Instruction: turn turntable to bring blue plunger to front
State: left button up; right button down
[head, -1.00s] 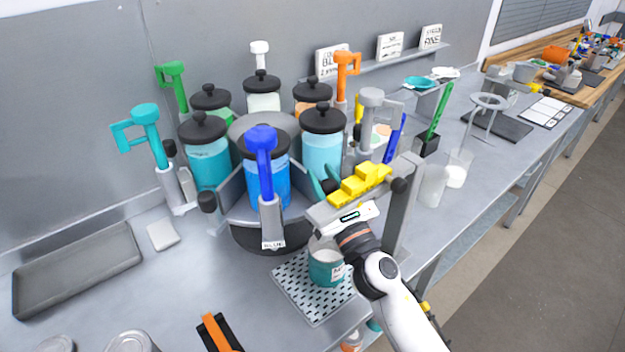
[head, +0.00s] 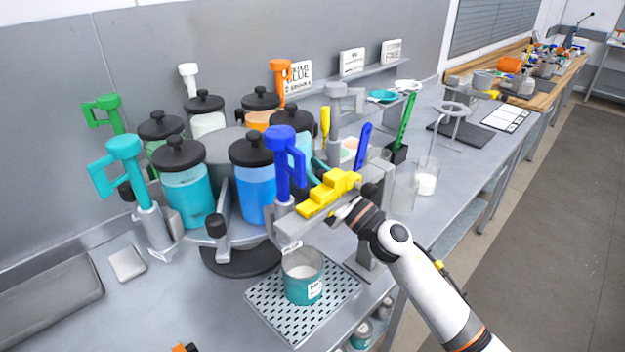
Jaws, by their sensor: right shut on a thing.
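The blue plunger (head: 288,158) stands upright at the front right of the turntable (head: 228,218), beside a jar of blue liquid (head: 251,190). Its grey lower end is above and slightly left of a teal cup (head: 303,272). Another black knob (head: 217,225) shows at the turntable's front left. The teal plunger (head: 122,148) is at left and the orange plunger (head: 280,72) at back. My left gripper is out of view.
The cup stands on a perforated tray (head: 262,305). A grey post (head: 378,235) stands right of it, close to my right arm. Beakers (head: 403,193) and a ring stand (head: 455,112) are farther right. The bench at front left is mostly clear.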

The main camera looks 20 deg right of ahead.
jog(key=shift+w+d, duration=0.15)
jog(key=shift+d, duration=0.05)
dwell(0.3)
jog(key=c, duration=1.1)
grip_release()
jog(key=shift+c, duration=0.2)
jog(key=shift+f, duration=0.1)
jog(key=shift+s+d+f+b, duration=0.1)
jog(key=shift+s+f+b, duration=0.1)
jog(key=shift+s+b, duration=0.1)
jog(key=b+v, duration=0.5)
jog(key=v, duration=0.6)
jog(key=shift+s+d+r, duration=0.1)
jog(key=shift+r, duration=0.05)
jog(key=shift+c, duration=0.6)
